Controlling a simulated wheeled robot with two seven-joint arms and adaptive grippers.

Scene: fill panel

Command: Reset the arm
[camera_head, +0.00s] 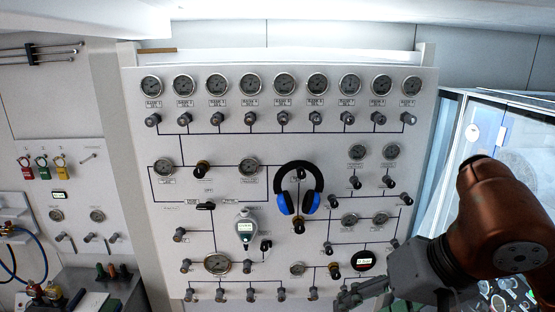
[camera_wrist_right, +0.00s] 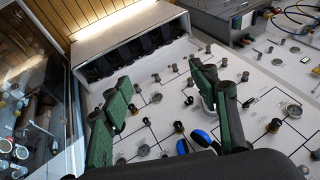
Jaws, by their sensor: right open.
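My right arm (camera_head: 500,225), copper and grey, comes in from the right in the head view. Its gripper (camera_head: 362,291) is low, in front of the panel's lower right part and partly cut off by the bottom edge. In the right wrist view the gripper (camera_wrist_right: 160,80) shows two green-padded fingers spread wide with nothing between them. The white panel (camera_head: 280,150) carries rows of gauges, valves and black lines. Whether the gripper touches the panel cannot be told. My left gripper is not in view.
Black and blue headphones (camera_head: 286,201) hang at the panel's middle; blue parts also show close to the fingers in the right wrist view (camera_wrist_right: 183,147). Left of the panel are red, green and yellow tags (camera_head: 43,168) and a side board. Glass-fronted equipment (camera_wrist_right: 35,100) stands beside the panel.

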